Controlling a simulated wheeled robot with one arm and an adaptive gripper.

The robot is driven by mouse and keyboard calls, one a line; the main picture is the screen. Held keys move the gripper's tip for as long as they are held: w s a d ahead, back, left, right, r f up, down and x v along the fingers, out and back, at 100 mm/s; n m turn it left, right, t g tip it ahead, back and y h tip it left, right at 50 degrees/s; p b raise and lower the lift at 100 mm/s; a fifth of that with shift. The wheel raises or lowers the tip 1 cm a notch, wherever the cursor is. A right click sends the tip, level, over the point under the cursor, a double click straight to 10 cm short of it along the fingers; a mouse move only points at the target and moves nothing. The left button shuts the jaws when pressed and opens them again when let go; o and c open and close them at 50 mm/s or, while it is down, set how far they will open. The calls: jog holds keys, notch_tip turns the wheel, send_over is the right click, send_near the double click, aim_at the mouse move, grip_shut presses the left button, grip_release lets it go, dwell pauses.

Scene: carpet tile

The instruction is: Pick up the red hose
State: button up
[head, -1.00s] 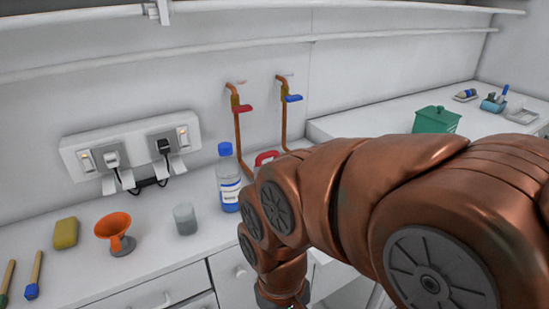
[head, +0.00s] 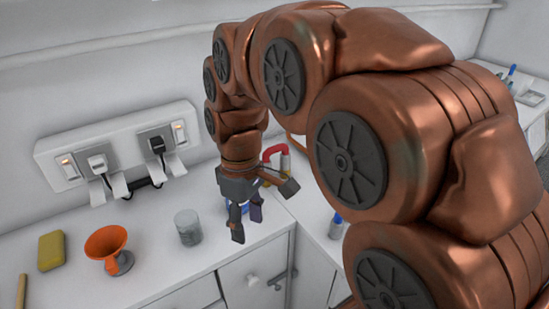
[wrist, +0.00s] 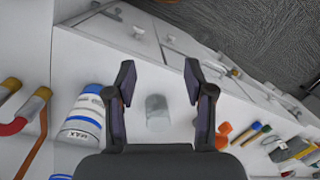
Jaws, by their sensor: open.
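The red hose (head: 274,151) shows as a short red bend on the counter in the head view, just behind my gripper. In the wrist view part of it (wrist: 14,127) shows at the left edge, with a brass-coloured end; the rest is out of frame. My gripper (head: 248,222) points down over the counter, in front of the hose. In the wrist view its fingers (wrist: 158,80) are spread wide with nothing held. The hose lies outside them, to the left.
A bottle marked MAX (wrist: 84,122) stands between the hose and my fingers in the wrist view. A grey cup (head: 188,227), an orange funnel (head: 108,247) and a yellow sponge (head: 51,250) stand to the left. A socket panel (head: 125,150) is on the wall.

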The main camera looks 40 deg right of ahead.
jog(key=w+d+r+n, duration=0.4)
jog(key=w+d+n, duration=0.2)
jog(key=w+d, duration=0.5)
jog(key=n+t+b, duration=0.1)
jog(key=n+b, duration=0.1)
jog(key=n, duration=0.4)
send_over(276, 146)
jog(key=shift+d+f+y, duration=0.2)
jog(key=shift+d+y, duration=0.15)
jog(key=shift+y, duration=0.05)
jog(key=shift+d+f+p, duration=0.1)
jog(key=shift+d+p, duration=0.05)
jog(key=shift+p, duration=0.15)
jog(key=shift+a+f+p, duration=0.25)
jog(key=shift+f+p, duration=0.5)
jog(key=shift+f, duration=0.95)
jog(key=shift+a+f+p, duration=0.2)
jog(key=shift+f+p, duration=0.5)
jog(key=shift+f, duration=1)
jog(key=shift+w+f, duration=0.15)
jog(key=shift+f, duration=0.25)
jog(key=shift+f+b, duration=0.25)
jog(key=shift+b, duration=0.15)
jog(key=shift+c, duration=0.3)
grip_shut()
